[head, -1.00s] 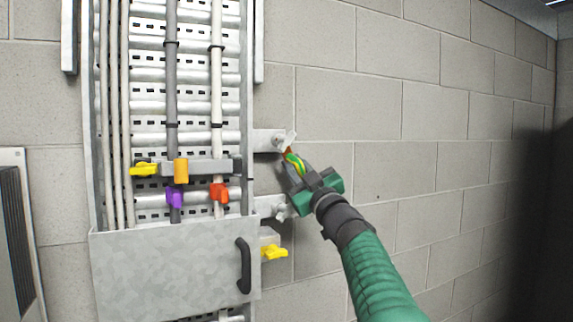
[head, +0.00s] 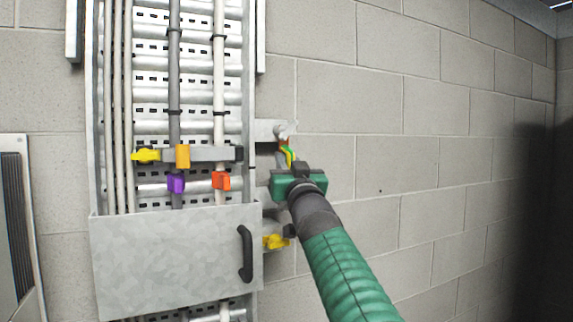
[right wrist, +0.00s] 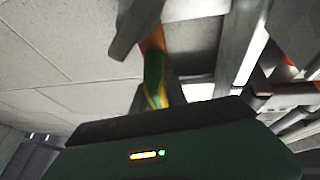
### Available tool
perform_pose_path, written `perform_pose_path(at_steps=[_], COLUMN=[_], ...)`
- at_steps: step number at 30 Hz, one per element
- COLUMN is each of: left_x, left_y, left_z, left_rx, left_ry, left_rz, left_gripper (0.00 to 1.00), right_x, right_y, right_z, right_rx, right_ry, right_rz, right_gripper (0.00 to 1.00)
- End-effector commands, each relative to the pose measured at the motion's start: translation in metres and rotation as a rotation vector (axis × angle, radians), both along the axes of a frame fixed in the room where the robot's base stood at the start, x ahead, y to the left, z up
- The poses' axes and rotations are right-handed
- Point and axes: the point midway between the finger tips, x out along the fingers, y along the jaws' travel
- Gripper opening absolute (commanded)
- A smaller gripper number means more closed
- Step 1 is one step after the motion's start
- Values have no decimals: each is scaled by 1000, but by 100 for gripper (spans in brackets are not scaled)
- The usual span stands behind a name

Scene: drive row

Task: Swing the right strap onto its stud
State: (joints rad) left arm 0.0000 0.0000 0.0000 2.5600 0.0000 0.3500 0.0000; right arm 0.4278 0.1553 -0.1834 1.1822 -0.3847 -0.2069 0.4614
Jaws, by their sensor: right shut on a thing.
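The right strap (head: 289,154), green and yellow with an orange-brown upper end, hangs from the upper bracket (head: 266,130) at the right edge of the cable ladder. My right gripper (head: 287,167), on a green arm, is shut on the strap below that end. The strap also shows in the right wrist view (right wrist: 153,78), running up between the grey fingers. The lower bracket (head: 268,199) is mostly covered by my gripper, and its stud cannot be made out. My left gripper is not in view.
A yellow clip (head: 275,242) sits just below my gripper. A grey metal panel with a black handle (head: 245,254) stands at lower left. Cables with purple (head: 176,183) and orange clips run up the ladder. The block wall at right is clear.

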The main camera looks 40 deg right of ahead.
Motion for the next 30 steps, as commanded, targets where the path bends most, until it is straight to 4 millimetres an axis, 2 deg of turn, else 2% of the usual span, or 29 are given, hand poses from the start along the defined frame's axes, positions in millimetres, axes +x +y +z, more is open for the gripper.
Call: perform_pose_path(at_steps=[8,9,14,23,26,30], left_x=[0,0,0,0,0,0], left_y=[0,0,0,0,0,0], left_z=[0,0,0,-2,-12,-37], left_rx=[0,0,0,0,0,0], left_ry=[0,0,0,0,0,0], left_rz=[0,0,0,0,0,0], left_gripper=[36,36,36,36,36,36], right_x=[2,2,2,-1,-9,-35], right_y=[-1,-1,0,0,5,20], right_z=[-4,-4,-3,-2,-9,-26], right_rx=[8,8,5,3,2,2], right_ry=[6,6,4,1,-1,-3], right_rz=[1,1,1,1,1,3], right_gripper=[0,20,40,40,40,40])
